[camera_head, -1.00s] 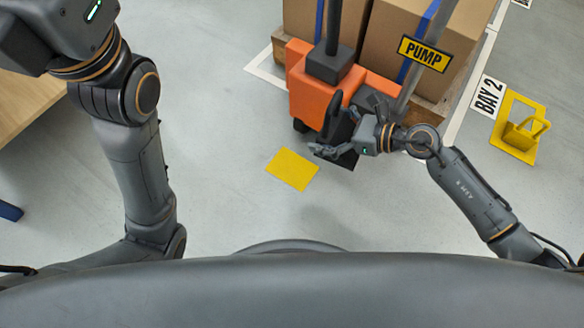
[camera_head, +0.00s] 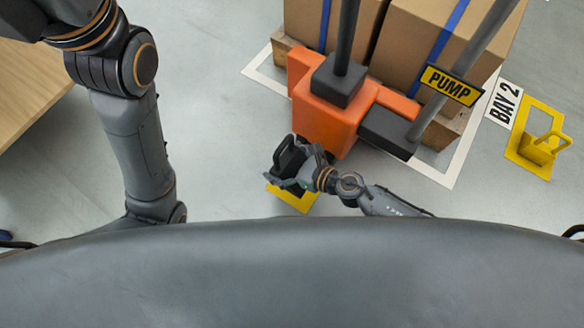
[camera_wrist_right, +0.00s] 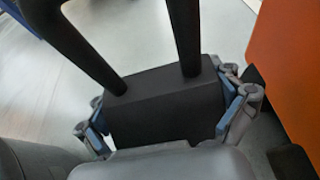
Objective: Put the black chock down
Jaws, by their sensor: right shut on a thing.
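The black chock (camera_head: 287,156) is a dark block with a loop handle, in front of the orange truck. My right gripper (camera_head: 290,172) is shut on it. In the right wrist view the chock (camera_wrist_right: 168,108) sits between the two fingers (camera_wrist_right: 166,122), with its handle posts rising towards the top. A yellow floor patch (camera_head: 296,202) lies under the chock and gripper, which partly hide it. I cannot tell whether the chock touches the floor. My left gripper is out of the picture; only its arm shows at the left.
The orange truck (camera_head: 325,118) stands just behind the right gripper, with boxes (camera_head: 420,50) on a pallet. A dark block (camera_head: 389,132) is at the foot of the pole with the PUMP sign (camera_head: 451,84). A yellow bracket (camera_head: 540,148) stands at right. Floor left of the patch is clear.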

